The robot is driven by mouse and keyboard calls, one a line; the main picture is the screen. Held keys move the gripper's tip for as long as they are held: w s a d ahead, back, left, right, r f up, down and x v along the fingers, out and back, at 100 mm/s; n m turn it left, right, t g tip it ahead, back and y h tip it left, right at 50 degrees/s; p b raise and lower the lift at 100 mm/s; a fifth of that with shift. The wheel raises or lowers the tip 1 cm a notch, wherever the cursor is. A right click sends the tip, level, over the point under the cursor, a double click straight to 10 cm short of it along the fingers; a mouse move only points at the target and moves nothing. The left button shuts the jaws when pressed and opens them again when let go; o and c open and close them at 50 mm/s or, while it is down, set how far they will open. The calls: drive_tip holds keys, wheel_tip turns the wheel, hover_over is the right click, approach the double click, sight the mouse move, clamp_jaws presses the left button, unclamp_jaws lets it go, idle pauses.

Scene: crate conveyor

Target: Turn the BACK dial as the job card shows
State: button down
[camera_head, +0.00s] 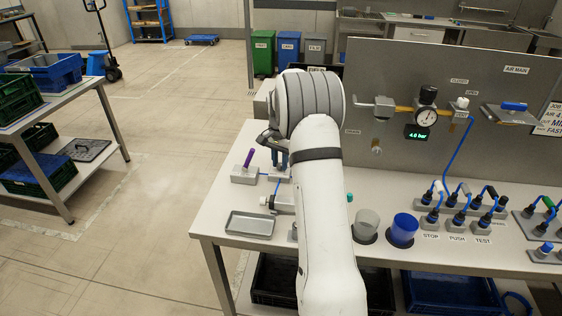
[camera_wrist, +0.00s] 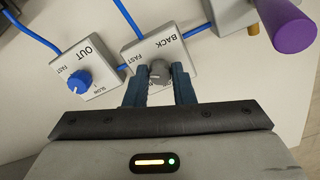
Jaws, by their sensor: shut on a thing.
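In the wrist view, the grey BACK dial (camera_wrist: 157,70) sits on a light block (camera_wrist: 150,50) labelled BACK and FAST. My gripper (camera_wrist: 159,82) is shut on this dial, one dark blue finger on each side of it. The dial's pointer and part of the block's lower scale are hidden by the fingers. In the head view, my gripper (camera_head: 281,158) is at the back left of the bench, mostly behind my arm. The job card (camera_head: 549,120) is at the right edge of the head view, cut off, and its dial setting cannot be read.
The OUT block (camera_wrist: 66,52) with a blue dial (camera_wrist: 78,79) stands close to the left in the wrist view. A purple handle (camera_wrist: 287,26) is at the upper right. Blue hoses (camera_wrist: 135,22) run between the blocks. A grey tray (camera_head: 250,224) lies on the bench (camera_head: 222,240).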

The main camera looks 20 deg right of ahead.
drive_tip(key=c, duration=1.2)
unclamp_jaws()
drive_tip(key=shift+s+d, duration=0.1)
drive_tip(key=shift+c, duration=0.2)
wheel_tip(320, 180, up, 8)
drive_tip(key=shift+f, duration=0.15)
drive_tip(key=s+a+r+n+t, duration=0.1)
drive_tip(key=s+a+r+n, duration=0.25)
drive_tip(key=s+a, duration=0.35)
drive_tip(key=s+a+r+n, duration=0.2)
drive_tip(key=s+a+r, duration=0.3)
drive_tip(key=s, duration=0.4)
drive_tip(key=s+a+f+n, duration=0.2)
drive_tip(key=s+a, duration=0.1)
drive_tip(key=s, duration=0.6)
drive_tip(key=s+a+f+n+t, duration=0.1)
drive_tip(key=s+a+f+n, duration=0.1)
drive_tip(key=s, duration=0.7)
drive_tip(key=shift+s+a+n+t, duration=0.3)
drive_tip(key=shift+a+n, duration=0.35)
drive_tip(key=shift+n, duration=0.2)
